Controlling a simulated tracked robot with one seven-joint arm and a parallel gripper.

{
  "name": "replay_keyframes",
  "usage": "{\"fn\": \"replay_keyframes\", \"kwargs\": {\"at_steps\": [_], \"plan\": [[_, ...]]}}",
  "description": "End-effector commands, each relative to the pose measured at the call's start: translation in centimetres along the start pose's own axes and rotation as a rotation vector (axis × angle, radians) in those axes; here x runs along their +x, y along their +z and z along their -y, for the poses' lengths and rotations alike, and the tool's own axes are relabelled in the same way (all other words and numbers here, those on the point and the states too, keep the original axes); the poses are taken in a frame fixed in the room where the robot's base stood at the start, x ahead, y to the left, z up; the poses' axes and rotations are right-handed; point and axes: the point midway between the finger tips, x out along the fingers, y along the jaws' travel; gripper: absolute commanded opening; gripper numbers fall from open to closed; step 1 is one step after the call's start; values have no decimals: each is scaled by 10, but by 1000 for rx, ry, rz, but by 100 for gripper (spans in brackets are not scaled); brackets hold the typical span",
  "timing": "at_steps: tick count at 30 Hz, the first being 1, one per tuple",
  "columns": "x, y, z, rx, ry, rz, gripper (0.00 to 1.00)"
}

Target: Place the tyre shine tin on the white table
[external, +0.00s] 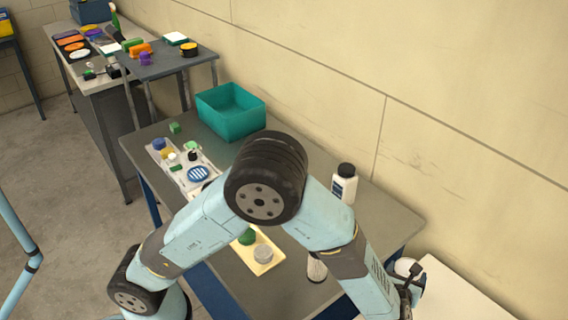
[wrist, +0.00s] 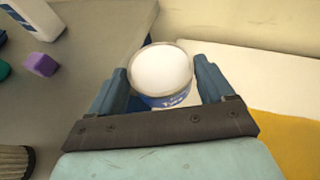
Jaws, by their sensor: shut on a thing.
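The tyre shine tin (wrist: 162,72) has a white top and a blue label with partly readable lettering. My gripper (wrist: 162,84) is shut on it, one finger on each side. In the external view the tin (external: 403,267) is a small white shape beside my gripper (external: 411,280) at the lower right, partly covered by it. The white table (external: 455,292) is at the lower right corner, just right of my gripper. In the wrist view the white table (wrist: 270,85) lies to the right of the tin. I cannot tell the tin's height above it.
A yellow item (wrist: 290,128) lies at the white table's near side. The grey workbench (external: 385,212) is to the left, with a white bottle (external: 344,184), a teal bin (external: 232,112) and a yellow tray (external: 268,268). A purple block (wrist: 40,63) lies on it. A wall runs behind.

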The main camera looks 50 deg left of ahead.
Motion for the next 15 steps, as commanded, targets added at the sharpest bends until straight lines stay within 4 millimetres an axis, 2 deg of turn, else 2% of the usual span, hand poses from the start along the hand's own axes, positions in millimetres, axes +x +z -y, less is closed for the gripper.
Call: {"fn": "replay_keyframes", "kwargs": {"at_steps": [5,15], "plan": [[12,-3,12,-1,0,1,42],[65,-15,62,-3,2,1,42]]}}
